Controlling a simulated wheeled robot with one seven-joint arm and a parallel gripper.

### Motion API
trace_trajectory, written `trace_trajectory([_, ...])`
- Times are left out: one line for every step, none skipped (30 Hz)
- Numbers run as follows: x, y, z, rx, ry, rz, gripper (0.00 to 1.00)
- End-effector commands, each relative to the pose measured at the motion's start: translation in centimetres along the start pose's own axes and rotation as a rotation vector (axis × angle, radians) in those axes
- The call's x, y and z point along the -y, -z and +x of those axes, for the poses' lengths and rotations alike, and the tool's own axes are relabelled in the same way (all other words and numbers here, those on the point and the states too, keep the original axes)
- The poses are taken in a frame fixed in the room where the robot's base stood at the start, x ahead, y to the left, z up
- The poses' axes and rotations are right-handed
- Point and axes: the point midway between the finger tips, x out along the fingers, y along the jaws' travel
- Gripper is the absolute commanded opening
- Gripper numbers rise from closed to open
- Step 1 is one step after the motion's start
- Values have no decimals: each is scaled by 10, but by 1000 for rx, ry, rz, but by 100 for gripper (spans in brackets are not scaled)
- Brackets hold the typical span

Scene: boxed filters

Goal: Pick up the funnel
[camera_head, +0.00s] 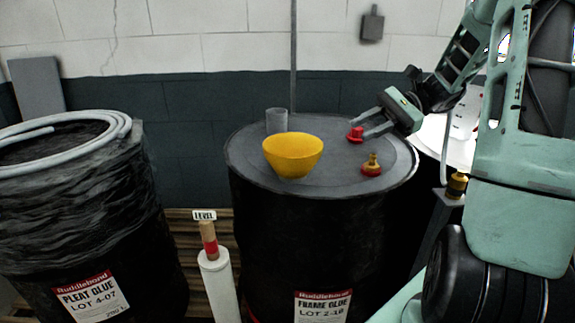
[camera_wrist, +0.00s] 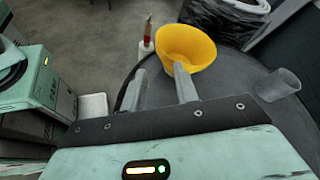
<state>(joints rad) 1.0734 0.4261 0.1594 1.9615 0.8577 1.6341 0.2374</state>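The yellow funnel (camera_head: 293,155) looks like a wide bowl, open side up, on the grey top of the black drum (camera_head: 335,180); no spout shows. In the wrist view the funnel (camera_wrist: 186,47) is beyond the fingertips, partly behind the right finger. My gripper (camera_head: 361,126) is over the right rear part of the drum top, to the right of the funnel and apart from it. In the wrist view my gripper (camera_wrist: 159,72) has its two fingers spread, with nothing seen between them.
A small red piece (camera_head: 355,135) is close by my fingertips; contact is unclear. A brass fitting with a red base (camera_head: 372,166) stands right of the funnel. A translucent cup (camera_head: 277,120) is behind it. A wrapped drum with a coiled hose (camera_head: 110,125) stands left.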

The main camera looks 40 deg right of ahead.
Motion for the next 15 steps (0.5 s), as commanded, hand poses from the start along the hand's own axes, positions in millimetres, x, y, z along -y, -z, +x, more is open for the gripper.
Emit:
trace_trajectory([0, -2, 11, 3, -3, 1, 30])
trace_trajectory([0, -2, 18, 3, -4, 1, 30])
trace_trajectory([0, -2, 27, 3, -5, 1, 30])
trace_trajectory([0, -2, 33, 2, -5, 1, 30])
trace_trajectory([0, -2, 39, 3, -4, 1, 30])
trace_trajectory([0, -2, 48, 2, -5, 0, 30])
trace_trajectory([0, -2, 54, 2, -6, 1, 30])
trace_trajectory([0, -2, 60, 3, -5, 1, 30])
trace_trajectory([0, -2, 68, 2, -4, 2, 30])
trace_trajectory([0, -2, 73, 2, -5, 1, 30])
trace_trajectory([-1, -2, 78, 1, -5, 1, 30])
trace_trajectory([0, -2, 85, 2, -5, 0, 30])
trace_trajectory([0, -1, 88, 2, -4, 0, 30])
trace_trajectory([0, -1, 92, 0, -4, 0, 30])
trace_trajectory([0, -1, 95, 0, -4, 0, 30])
